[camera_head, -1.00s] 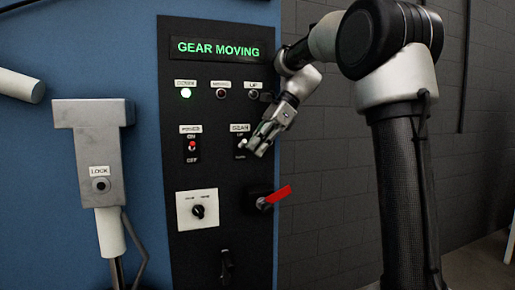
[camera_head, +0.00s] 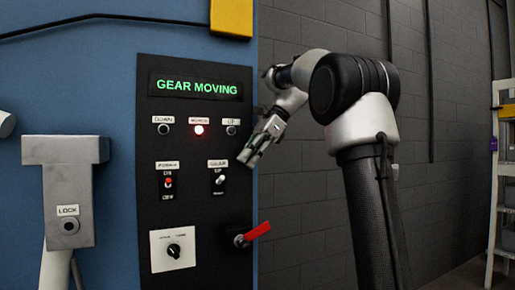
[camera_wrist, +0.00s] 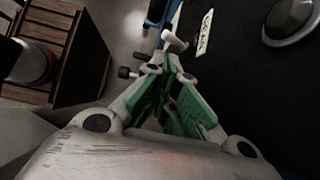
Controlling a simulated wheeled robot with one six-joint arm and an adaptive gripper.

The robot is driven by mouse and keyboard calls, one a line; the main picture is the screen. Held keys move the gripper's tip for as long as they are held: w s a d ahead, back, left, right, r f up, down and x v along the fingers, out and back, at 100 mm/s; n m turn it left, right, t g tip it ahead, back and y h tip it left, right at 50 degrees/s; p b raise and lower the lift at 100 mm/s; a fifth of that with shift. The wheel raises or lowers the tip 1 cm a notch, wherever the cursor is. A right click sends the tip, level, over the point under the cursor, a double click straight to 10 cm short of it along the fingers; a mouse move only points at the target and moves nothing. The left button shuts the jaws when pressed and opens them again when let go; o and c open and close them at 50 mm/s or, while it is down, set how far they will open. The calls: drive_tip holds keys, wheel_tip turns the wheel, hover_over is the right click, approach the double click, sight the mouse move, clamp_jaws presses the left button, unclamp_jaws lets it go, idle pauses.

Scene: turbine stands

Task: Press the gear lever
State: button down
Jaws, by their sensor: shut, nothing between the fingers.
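The gear lever (camera_head: 219,181) is a small pale toggle under the GEAR label on the dark control panel (camera_head: 195,130). It seems to point up. In the wrist view a pale lever (camera_wrist: 174,40) stands beside a white label, just beyond the fingertips. My gripper (camera_head: 249,158) is at the panel's right edge, up and right of the gear lever, apart from it in the head view. Its green-padded fingers (camera_wrist: 166,62) are shut and empty. The display (camera_head: 195,86) reads GEAR MOVING.
The power switch (camera_head: 168,182) is left of the gear lever. A red-handled lever (camera_head: 258,231) juts out below, and a rotary knob (camera_head: 174,251) sits lower left. A grey LOCK unit (camera_head: 67,190) stands farther left. A shelf (camera_head: 503,170) is at the far right.

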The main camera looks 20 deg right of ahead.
drive_tip(key=v, duration=0.5)
drive_tip(key=shift+d, duration=0.15)
drive_tip(key=s+d+f+n+t+h, duration=0.1)
drive_tip(key=s+f+n+t+h, duration=0.1)
drive_tip(key=s+f+n, duration=0.7)
drive_tip(key=s+d+f+n+t+h, duration=0.2)
drive_tip(key=s+f+n+h, duration=0.3)
drive_tip(key=s+f, duration=1.2)
drive_tip(key=n, duration=0.3)
drive_tip(key=shift+s+d+n, duration=0.2)
drive_tip(key=shift+d+n, duration=0.05)
drive_tip(key=shift+n, duration=0.15)
drive_tip(key=shift+f, duration=0.1)
idle(4.0)
